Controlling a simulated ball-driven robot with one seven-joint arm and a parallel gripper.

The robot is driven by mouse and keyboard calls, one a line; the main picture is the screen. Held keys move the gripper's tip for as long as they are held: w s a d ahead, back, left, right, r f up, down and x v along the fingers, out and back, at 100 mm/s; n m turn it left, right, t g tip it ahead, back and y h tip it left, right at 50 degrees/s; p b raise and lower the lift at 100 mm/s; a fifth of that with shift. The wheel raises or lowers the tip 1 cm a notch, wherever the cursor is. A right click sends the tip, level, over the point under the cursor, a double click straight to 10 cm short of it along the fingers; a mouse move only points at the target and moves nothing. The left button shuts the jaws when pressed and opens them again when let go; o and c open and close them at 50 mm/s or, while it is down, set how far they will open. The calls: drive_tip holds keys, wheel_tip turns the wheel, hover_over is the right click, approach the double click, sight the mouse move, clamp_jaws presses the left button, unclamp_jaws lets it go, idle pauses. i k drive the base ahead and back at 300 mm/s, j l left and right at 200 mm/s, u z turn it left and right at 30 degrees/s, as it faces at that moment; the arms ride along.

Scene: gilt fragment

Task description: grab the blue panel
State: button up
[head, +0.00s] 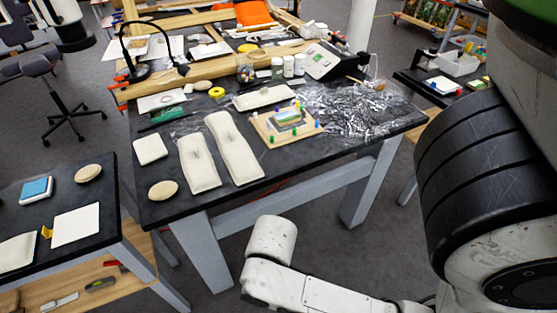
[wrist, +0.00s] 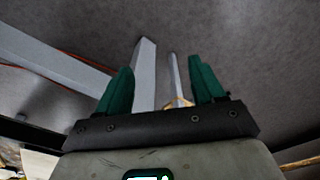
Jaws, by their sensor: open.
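A blue panel (head: 37,188) lies flat on a white block on the dark table at the left in the head view. My gripper (wrist: 162,75) shows in the wrist view with its two green fingers apart and nothing between them. Behind the fingers are the grey floor and pale table legs, so it is away from the panel. In the head view my arm is at the bottom, and the gripper itself is not visible there. The blue panel does not show in the wrist view.
The left table (head: 110,238) also holds a white sheet (head: 76,225) and an oval pad (head: 88,173). The middle table (head: 150,207) bears long pale cushions (head: 233,147), a pinned wooden board (head: 260,126) and crumpled clear film (head: 360,110). Floor shows between the tables.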

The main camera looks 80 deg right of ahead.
sight(287, 117)
drive_tip(key=z, duration=1.55)
drive_tip(key=j+z, duration=0.35)
drive_tip(key=j, duration=0.35)
drive_tip(key=i, duration=0.05)
